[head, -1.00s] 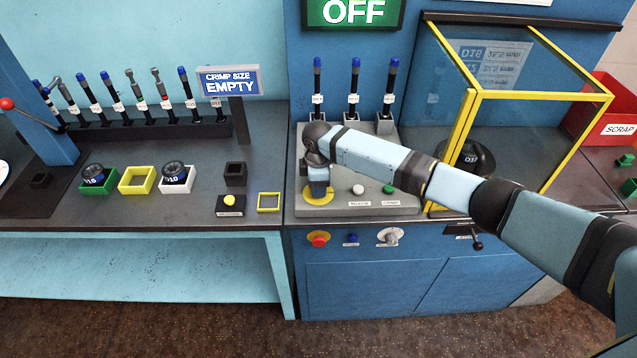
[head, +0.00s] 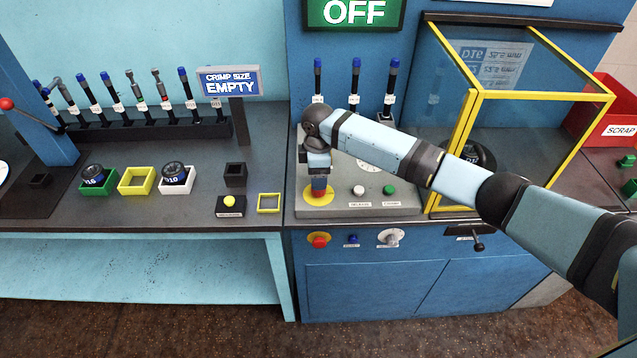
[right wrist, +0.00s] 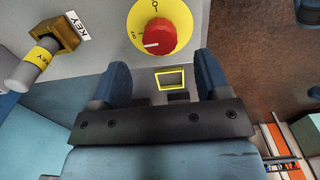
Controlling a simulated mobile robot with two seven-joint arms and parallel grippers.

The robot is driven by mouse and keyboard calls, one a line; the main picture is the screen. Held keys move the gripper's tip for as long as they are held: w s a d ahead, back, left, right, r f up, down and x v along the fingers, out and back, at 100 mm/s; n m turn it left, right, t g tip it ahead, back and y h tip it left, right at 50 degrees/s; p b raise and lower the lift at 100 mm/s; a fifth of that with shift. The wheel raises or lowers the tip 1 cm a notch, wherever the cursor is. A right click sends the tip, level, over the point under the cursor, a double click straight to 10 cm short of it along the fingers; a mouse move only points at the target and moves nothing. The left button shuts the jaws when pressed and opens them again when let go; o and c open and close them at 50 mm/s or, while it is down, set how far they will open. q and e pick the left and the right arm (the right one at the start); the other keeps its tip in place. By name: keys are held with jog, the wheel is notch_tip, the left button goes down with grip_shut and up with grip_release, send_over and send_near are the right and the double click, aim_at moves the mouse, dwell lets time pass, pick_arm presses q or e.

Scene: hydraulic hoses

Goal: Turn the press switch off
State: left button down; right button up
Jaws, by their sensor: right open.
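The press switch is a round red knob (right wrist: 155,37) with a white pointer mark at its left, on a yellow disc (right wrist: 175,12) with small dial marks. In the head view the red knob (head: 319,191) sits on its yellow disc at the left of the sloped press panel. My right gripper (head: 318,176) points down just above the knob. In the right wrist view its two fingers (right wrist: 162,78) are apart with nothing between them, and the knob lies beyond them. A green sign (head: 352,12) above reads OFF. My left gripper is not in view.
A key (right wrist: 35,62) with a yellow tag stands near the knob. White (head: 358,190) and green (head: 389,189) buttons sit to its right. A yellow-framed clear guard (head: 520,95) stands right of the panel. Upright hoses (head: 318,80) stand behind. An empty yellow square frame (head: 269,203) lies left.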

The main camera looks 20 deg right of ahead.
notch_tip(320, 180, up, 9)
jog(key=shift+b, duration=0.45)
jog(key=s+a+f+m+t+y, duration=0.2)
jog(key=s+a+f+y, duration=0.15)
jog(key=s+f, duration=0.45)
jog(key=s+a+f+m+t+y, duration=0.2)
jog(key=s+a+f, duration=0.3)
jog(key=f, duration=0.5)
jog(key=s+d+f+m+t+h, duration=0.1)
jog(key=s+d+m+t, duration=0.2)
jog(key=s, duration=0.8)
jog(key=s+d+f+m+t+h+p, duration=0.1)
jog(key=s+d+m+t, duration=0.3)
jog(key=s, duration=0.6)
jog(key=shift+s+d+f+m, duration=0.45)
jog(key=shift+d+f, duration=0.25)
jog(key=shift+d, duration=0.2)
